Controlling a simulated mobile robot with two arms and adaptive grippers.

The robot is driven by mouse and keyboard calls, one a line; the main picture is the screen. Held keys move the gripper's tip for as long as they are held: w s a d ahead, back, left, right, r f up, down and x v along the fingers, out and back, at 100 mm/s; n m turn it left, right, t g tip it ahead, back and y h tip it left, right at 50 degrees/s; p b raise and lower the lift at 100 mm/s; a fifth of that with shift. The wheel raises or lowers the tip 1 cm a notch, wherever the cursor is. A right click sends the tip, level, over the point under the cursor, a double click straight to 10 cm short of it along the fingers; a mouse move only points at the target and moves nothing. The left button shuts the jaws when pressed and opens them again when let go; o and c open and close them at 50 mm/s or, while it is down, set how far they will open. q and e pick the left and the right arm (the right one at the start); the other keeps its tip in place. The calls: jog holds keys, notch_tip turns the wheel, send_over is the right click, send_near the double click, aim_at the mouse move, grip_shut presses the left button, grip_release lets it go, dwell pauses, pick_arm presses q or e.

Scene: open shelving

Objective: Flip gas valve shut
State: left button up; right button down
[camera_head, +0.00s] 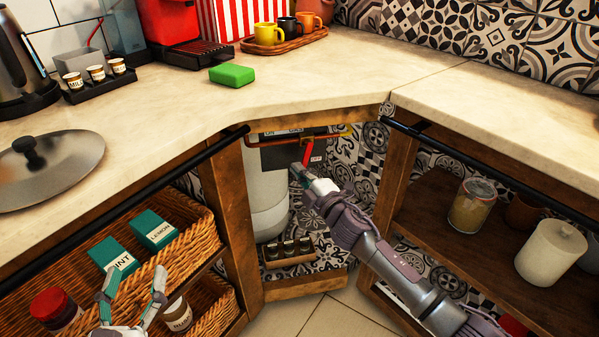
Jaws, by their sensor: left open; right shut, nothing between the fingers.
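The gas valve's red handle (307,151) hangs below a brass pipe (325,136) inside the open corner cabinet. A dark plate (283,148) with partly hidden lettering is behind it. A white gas cylinder (266,190) stands to its left. My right gripper (296,168) is shut and empty, with its tips just below and left of the handle; whether they touch it I cannot tell. My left gripper (137,282) is open and empty at the lower left, in front of the basket shelves and far from the valve.
Wooden posts (232,205) frame the corner opening on both sides. Black rails (180,177) run along the counter fronts. A small rack (287,252) of jars sits below the valve. Wicker baskets (185,217) are left; a jar (472,204) and white canister (550,251) are right.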

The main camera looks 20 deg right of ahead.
pick_arm(q)
jog(key=s+a+f+g+y+p, duration=0.1)
jog(key=s+a+f+g+p, duration=0.1)
jog(key=s+f+g, duration=0.2)
jog(key=s+a+f+g+y+p, duration=0.2)
jog(key=s+f+g, duration=0.3)
jog(key=f, duration=0.6)
jog(key=a+g, duration=0.1)
jog(key=g, duration=0.1)
jog(key=shift+s+f+n+g+y, duration=0.25)
jog(key=shift+f+n+g+y, duration=0.05)
jog(key=shift+f+g, duration=0.1)
pick_arm(e)
jog(key=d+n, duration=0.1)
jog(key=n+g, duration=0.1)
jog(key=n, duration=0.1)
jog(key=shift+s+d+f, duration=0.1)
jog(key=shift+d+f, duration=0.25)
